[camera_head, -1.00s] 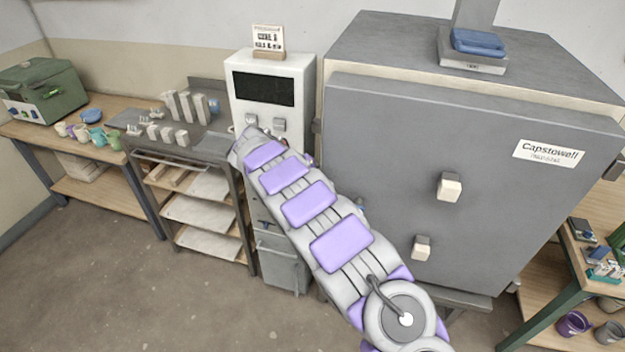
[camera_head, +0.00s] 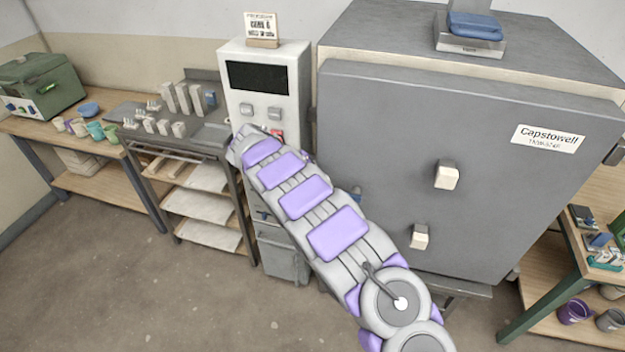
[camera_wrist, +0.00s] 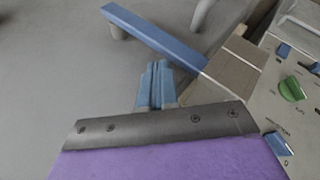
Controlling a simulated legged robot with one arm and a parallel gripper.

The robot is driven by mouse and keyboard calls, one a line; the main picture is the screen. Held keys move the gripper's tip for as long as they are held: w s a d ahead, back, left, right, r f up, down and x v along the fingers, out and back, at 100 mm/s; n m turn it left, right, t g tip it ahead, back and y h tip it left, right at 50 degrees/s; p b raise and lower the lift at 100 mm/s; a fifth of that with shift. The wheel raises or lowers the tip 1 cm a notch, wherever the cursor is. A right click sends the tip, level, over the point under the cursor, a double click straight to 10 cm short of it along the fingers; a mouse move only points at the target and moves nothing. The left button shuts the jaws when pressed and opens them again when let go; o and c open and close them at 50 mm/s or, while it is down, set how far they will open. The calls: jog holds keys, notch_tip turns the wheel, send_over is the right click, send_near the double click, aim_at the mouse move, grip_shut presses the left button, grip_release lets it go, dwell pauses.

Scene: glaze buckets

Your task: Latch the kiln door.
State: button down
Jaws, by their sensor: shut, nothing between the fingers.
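The grey kiln door (camera_head: 400,130) stands in front of the kiln body (camera_head: 480,58), with a pale band along its top edge. Two pale-tipped knobs, an upper one (camera_head: 447,176) and a lower one (camera_head: 420,237), stick out of it. In the wrist view a long blue bar (camera_wrist: 150,38) runs from a brown-grey block (camera_wrist: 238,66) across a plain grey surface; it looks like a latch handle. My gripper (camera_wrist: 158,68) is shut and empty, its blue fingertips just below the bar; whether they touch it is unclear. My arm hides the gripper in the head view.
A panel (camera_wrist: 305,100) with a green knob (camera_wrist: 291,89) and blue switches lies right of my gripper. A white controller (camera_head: 268,85) stands left of the kiln. A shelf rack (camera_head: 205,178) and benches flank it. The floor (camera_head: 130,285) in front is clear.

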jog(key=shift+a+r, duration=0.35)
jog(key=shift+a, duration=0.1)
notch_tip(320, 180, up, 3)
jog(key=shift+r+p, duration=0.1)
jog(key=shift+p, duration=0.45)
jog(key=shift+a+r, duration=0.15)
jog(key=shift+r, duration=0.05)
jog(key=shift+s+a+r, duration=0.1)
jog(key=shift+a+r, duration=0.15)
jog(key=shift+a, duration=0.25)
jog(key=shift+s+a+r, duration=0.1)
jog(key=shift+a+r, duration=0.15)
jog(key=shift+a, duration=0.2)
jog(key=a+r+p, duration=0.1)
jog(key=a+r, duration=0.1)
jog(key=a, duration=0.4)
jog(key=shift+s, duration=0.35)
